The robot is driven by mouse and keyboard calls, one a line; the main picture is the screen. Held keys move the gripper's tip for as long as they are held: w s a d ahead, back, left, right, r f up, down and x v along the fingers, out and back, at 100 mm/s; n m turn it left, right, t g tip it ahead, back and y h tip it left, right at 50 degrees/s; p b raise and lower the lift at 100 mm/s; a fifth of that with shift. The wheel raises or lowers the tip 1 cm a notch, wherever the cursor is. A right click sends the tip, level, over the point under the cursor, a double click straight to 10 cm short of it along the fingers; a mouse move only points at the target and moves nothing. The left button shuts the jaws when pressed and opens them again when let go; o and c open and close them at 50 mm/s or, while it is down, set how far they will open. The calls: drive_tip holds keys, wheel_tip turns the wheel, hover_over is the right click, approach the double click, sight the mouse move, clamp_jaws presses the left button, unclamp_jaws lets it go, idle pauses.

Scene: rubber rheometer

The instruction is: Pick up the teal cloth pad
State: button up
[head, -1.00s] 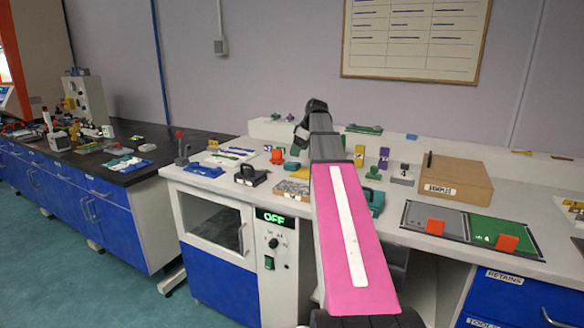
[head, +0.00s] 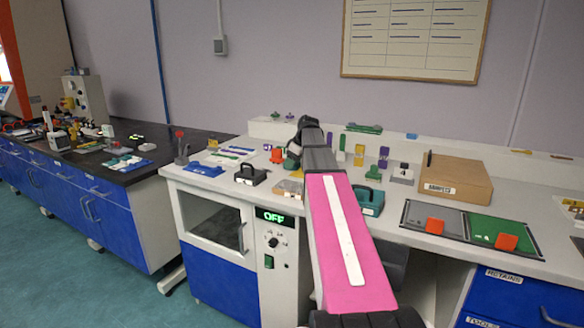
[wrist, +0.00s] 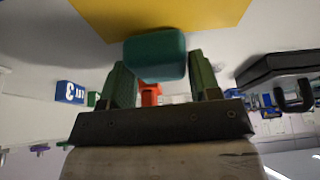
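The teal cloth pad (wrist: 155,57) shows in the wrist view as a small rounded teal block at the fingertips, against a yellow surface. My gripper (wrist: 163,66) has its two green fingers apart, one on each side of the pad. The pad overlaps the left fingertip in the picture and a thin gap seems to show at the right one. I cannot tell how deep it sits between them. In the head view my gripper (head: 293,155) is small and dark over the bench, mostly behind my arm, and I cannot make out the pad there.
A teal box with a handle (head: 370,202) stands right of my arm and a black handled block (head: 250,174) stands left. An orange block (head: 277,155) is close by my gripper. A cardboard box (head: 455,178) and a grey-green mat (head: 452,222) lie farther right.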

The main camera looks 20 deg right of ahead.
drive_tip(key=c, duration=0.4)
drive_tip(key=shift+r, duration=0.5)
drive_tip(key=r, duration=0.3)
drive_tip(key=shift+s+a+r, duration=0.15)
drive_tip(key=shift+a+r, duration=0.15)
drive_tip(key=shift+a, duration=0.05)
drive_tip(key=s+a+r, duration=0.1)
drive_tip(key=a+r, duration=0.1)
drive_tip(key=a, duration=0.1)
drive_tip(key=s+a+r, duration=0.1)
drive_tip(key=a+r, duration=0.1)
drive_tip(key=a, duration=0.1)
drive_tip(key=s+a+r, duration=0.2)
drive_tip(key=a, duration=0.2)
drive_tip(key=shift+r, duration=0.2)
drive_tip(key=shift+o, duration=0.4)
